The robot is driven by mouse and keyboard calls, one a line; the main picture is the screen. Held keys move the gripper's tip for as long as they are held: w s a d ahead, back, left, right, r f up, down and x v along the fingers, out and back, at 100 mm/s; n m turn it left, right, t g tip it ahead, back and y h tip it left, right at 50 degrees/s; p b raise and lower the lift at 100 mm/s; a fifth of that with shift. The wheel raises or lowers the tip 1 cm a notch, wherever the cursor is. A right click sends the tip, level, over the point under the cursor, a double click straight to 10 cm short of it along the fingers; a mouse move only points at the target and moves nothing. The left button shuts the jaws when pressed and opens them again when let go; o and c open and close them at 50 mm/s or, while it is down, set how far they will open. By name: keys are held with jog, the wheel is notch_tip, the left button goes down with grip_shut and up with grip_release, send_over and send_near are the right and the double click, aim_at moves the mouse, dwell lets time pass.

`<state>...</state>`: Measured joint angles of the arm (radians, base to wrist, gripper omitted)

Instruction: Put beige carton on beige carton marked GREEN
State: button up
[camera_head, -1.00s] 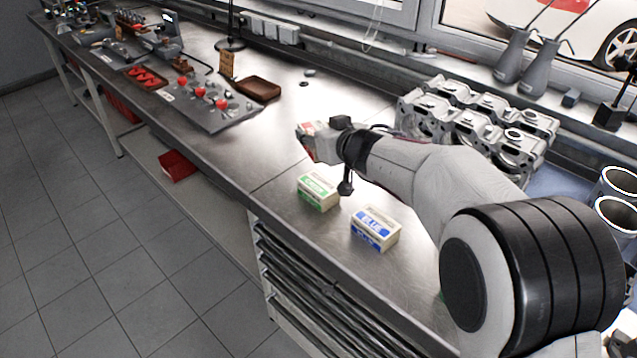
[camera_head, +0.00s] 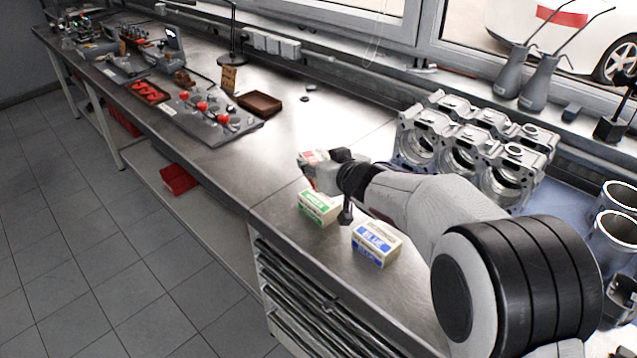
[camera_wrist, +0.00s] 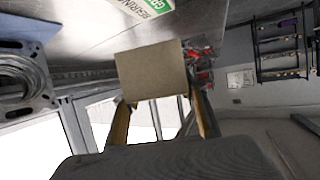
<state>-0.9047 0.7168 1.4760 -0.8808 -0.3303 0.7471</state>
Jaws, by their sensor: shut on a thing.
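My gripper (camera_head: 326,172) is shut on a beige carton (camera_head: 312,158) with a reddish marking. In the wrist view the held carton (camera_wrist: 152,72) shows a plain beige face between the two fingers. The beige carton marked GREEN (camera_head: 318,208) stands on the bench just below the gripper; the held carton is above and slightly behind it, seemingly apart. In the wrist view only a part of the GREEN carton (camera_wrist: 148,6) shows at the top edge. My wrist hides some of the held carton in the head view.
A beige carton marked BLUE (camera_head: 376,245) stands close to the right of the GREEN one. Metal engine blocks (camera_head: 475,150) stand at the back right. A brown tray (camera_head: 260,103) and a plate with red knobs (camera_head: 205,115) lie farther left. The bench between is clear.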

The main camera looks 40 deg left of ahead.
jog(key=shift+f, duration=1.35)
jog(key=shift+f, duration=1.85)
jog(key=shift+f, duration=0.1)
jog(key=o, duration=1.3)
jog(key=shift+c, duration=0.2)
jog(key=v, duration=1.2)
